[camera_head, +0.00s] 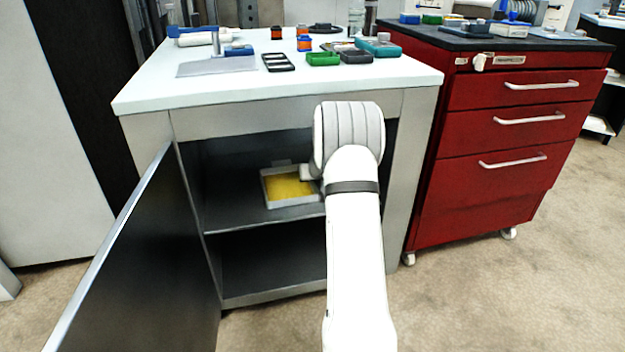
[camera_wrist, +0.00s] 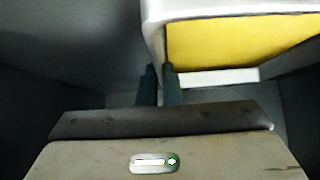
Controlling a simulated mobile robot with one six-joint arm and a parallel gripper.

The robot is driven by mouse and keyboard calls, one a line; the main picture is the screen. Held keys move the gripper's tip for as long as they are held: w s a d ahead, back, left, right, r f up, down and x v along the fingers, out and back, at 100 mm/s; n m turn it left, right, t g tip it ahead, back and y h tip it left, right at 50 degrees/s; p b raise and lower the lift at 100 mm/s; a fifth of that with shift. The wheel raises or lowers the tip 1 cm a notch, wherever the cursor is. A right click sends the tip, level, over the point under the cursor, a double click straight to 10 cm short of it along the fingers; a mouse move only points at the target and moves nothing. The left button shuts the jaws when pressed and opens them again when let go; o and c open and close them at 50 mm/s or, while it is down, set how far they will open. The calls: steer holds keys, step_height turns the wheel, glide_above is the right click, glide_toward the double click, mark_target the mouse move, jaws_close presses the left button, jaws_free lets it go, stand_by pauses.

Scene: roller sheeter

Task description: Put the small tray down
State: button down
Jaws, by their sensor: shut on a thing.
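The small tray (camera_head: 266,190) is light grey with a yellow inside. It is inside the open cabinet, at the front of the upper shelf (camera_head: 235,218). I cannot tell whether its underside touches the shelf. My gripper (camera_wrist: 159,78) is shut on the near corner of the tray's wall; the tray also fills the upper right of the wrist view (camera_wrist: 158,18). In the head view, my arm and wrist hide most of the gripper and the cabinet's right part.
The cabinet door (camera_head: 130,265) stands open at the left. A lower shelf (camera_head: 265,292) appears empty where visible. The white worktop (camera_head: 150,88) above holds several small containers and tools. A red drawer unit (camera_head: 470,170) stands close on the right.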

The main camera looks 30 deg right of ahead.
steer(key=c, duration=2)
jaws_free()
steer(key=shift+f, duration=0.15)
steer(key=o, duration=0.4)
